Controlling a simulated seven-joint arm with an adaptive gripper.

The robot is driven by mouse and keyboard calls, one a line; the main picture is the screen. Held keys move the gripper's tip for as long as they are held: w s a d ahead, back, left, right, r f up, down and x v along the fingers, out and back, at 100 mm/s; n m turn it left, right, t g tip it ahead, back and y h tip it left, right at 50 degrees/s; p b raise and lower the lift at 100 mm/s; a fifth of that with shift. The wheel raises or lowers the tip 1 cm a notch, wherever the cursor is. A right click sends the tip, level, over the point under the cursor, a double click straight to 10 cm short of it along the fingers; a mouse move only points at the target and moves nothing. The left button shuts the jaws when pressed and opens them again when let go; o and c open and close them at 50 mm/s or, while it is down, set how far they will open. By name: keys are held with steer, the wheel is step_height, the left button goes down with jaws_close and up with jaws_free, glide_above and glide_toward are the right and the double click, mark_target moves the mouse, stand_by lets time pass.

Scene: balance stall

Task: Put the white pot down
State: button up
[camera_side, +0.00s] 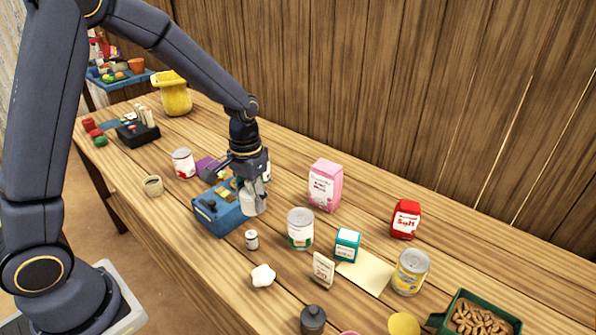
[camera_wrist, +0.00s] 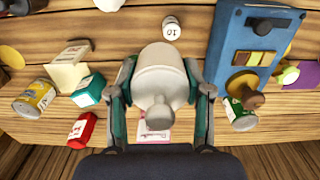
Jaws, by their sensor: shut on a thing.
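The white pot (camera_side: 253,198) is in my gripper (camera_side: 252,180), beside the right side of the blue box in the side view. In the wrist view the pot (camera_wrist: 158,85) fills the middle, its knob facing the camera. My gripper's two fingers (camera_wrist: 160,92) stand on either side of the pot, shut on it. The pot looks about upright. I cannot tell whether its base touches the wooden table or hangs just above it.
The blue box (camera_side: 222,216) stands close to the pot. A small white weight (camera_side: 252,240), a can (camera_side: 301,229) and a pink packet (camera_side: 325,185) are nearby. A teal box (camera_side: 347,244) stands beside a pale sheet (camera_side: 368,272). Bare table (camera_side: 285,180) lies behind the pot.

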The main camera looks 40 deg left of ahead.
steer(key=w+a+n, duration=0.1)
steer(key=w+a, duration=0.3)
steer(key=w, duration=0.4)
steer(key=w+a+n, duration=0.2)
steer(key=w+a, duration=0.2)
steer(key=w, duration=0.3)
steer(key=shift+n, duration=0.7)
steer(key=a+f, duration=0.2)
steer(key=f, duration=0.1)
steer(key=w+a+f, duration=0.1)
steer(key=a+f, duration=0.1)
steer(key=f, duration=0.2)
steer(key=w+a+f, duration=0.1)
steer(key=a+f, duration=0.2)
steer(key=shift+f, duration=2.45)
steer(key=shift+f, duration=0.15)
steer(key=o, duration=1.4)
